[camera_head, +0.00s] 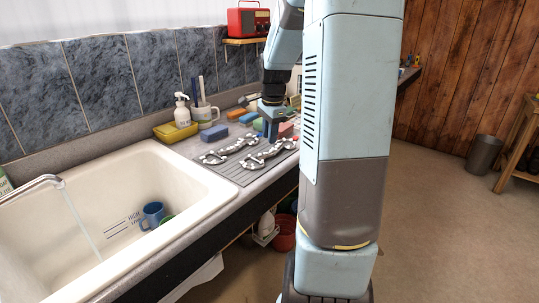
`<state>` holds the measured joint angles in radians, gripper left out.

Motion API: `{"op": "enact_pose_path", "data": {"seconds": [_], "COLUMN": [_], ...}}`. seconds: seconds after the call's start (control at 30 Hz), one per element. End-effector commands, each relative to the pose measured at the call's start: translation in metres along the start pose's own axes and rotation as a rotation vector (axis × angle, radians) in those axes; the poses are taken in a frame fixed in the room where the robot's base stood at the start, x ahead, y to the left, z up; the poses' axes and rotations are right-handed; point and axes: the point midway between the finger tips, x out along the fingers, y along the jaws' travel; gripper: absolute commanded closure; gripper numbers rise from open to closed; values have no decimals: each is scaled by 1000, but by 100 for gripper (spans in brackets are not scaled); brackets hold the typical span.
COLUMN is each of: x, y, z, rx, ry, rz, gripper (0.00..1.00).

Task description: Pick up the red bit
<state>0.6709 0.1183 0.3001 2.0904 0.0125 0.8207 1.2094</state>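Neither shows clear red from here. A pinkish-red piece (287,130) shows just right of my gripper, partly hidden by it and by my arm; I cannot tell its shape. My gripper (270,131) points down over the far end of the mat, close behind the bits. Its fingers are small and dark here, and I cannot tell whether they are apart or whether they touch anything.
The sink (110,205) has running water and a blue cup (152,214).

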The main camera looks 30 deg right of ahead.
Motion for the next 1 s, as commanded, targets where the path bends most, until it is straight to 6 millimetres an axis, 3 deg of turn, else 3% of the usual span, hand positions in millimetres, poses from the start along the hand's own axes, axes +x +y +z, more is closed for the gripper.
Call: {"op": "enact_pose_path", "data": {"seconds": [0.37, 0.67, 1.0], "x": [30, 67, 72], "y": [0, 0, 0], "z": [-1, -2, -1], "rx": [0, -3, -3], "ry": [-1, -1, 0], "rz": [2, 1, -1], "gripper": [73, 73, 74]}}
